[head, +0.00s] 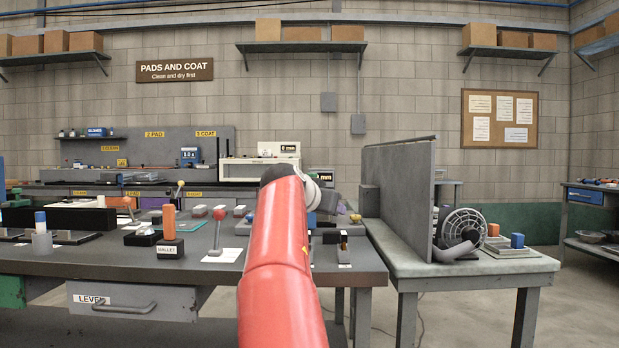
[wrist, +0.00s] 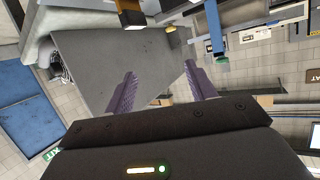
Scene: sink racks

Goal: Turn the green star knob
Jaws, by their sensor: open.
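I cannot make out a green star knob for certain in either view. In the wrist view a small green piece (wrist: 222,58) sits at the end of a blue bar, right of my fingers; it is too small to tell its shape. My gripper (wrist: 159,69) is open, its two purple-grey fingers spread apart with nothing between them. A grey panel shows beyond them. In the head view my gripper (head: 338,207) is small and partly hidden behind my red arm, above the right end of the bench. My arm also hides part of the bench.
The long grey bench (head: 110,262) carries a red-knobbed lever (head: 217,232), an orange-handled mallet (head: 169,222) and small blocks. A drawer (head: 135,299) hangs under its front. A side table (head: 490,268) at right has an upright grey panel (head: 398,190) and a round fan-like machine (head: 462,228).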

